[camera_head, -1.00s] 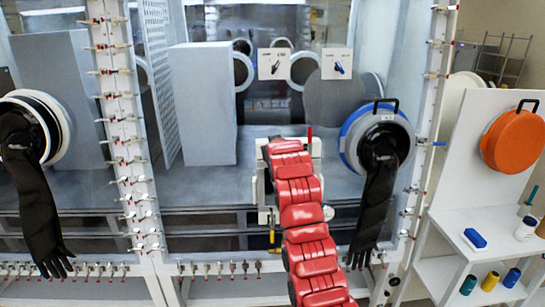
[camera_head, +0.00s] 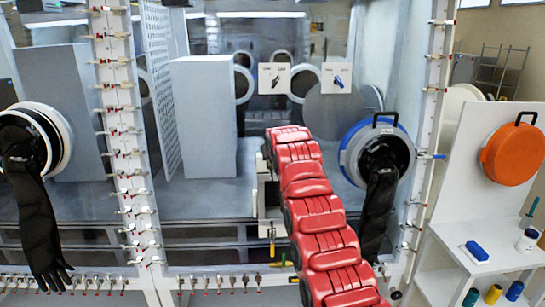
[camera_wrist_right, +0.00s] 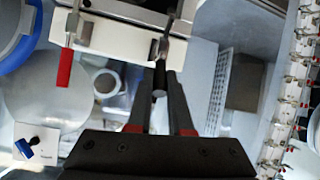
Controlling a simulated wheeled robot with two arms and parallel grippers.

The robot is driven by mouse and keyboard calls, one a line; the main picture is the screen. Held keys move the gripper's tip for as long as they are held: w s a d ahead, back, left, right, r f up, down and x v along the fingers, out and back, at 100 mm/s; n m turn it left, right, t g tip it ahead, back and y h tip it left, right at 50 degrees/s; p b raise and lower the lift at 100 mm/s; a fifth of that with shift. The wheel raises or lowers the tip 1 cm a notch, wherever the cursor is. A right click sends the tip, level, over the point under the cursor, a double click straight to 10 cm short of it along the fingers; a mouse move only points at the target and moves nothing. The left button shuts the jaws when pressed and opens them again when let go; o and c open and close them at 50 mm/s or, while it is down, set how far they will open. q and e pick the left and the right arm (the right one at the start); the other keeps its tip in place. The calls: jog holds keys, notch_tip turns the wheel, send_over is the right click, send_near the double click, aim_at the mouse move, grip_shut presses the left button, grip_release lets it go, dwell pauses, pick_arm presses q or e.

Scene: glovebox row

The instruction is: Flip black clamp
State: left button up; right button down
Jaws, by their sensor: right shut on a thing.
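The black clamp (camera_wrist_right: 159,82) shows in the right wrist view, with a dark handle at the edge of a white block. My right gripper (camera_wrist_right: 161,78) has its two dark fingers shut around that handle. In the head view my red right arm reaches up in front of the white block (camera_head: 267,205) and hides the clamp and the gripper. My left gripper is in neither view.
A red-handled clamp (camera_wrist_right: 65,68) is left of the black one in the wrist view. A yellow-handled clamp (camera_head: 272,249) hangs below the block. A blue-ringed glove port (camera_head: 378,155) with a long black glove stands close right of my arm. An orange lid (camera_head: 512,153) hangs further right.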

dwell(0.6)
jog(key=c, duration=0.8)
grip_release()
jog(key=shift+w, duration=0.1)
jog(key=shift+s+r+b, duration=0.2)
jog(key=shift+s+b, duration=0.1)
jog(key=shift+b, duration=0.25)
jog(key=b+v, duration=0.6)
jog(key=v, duration=1)
jog(key=shift+s+r, duration=0.15)
jog(key=shift+r, duration=0.3)
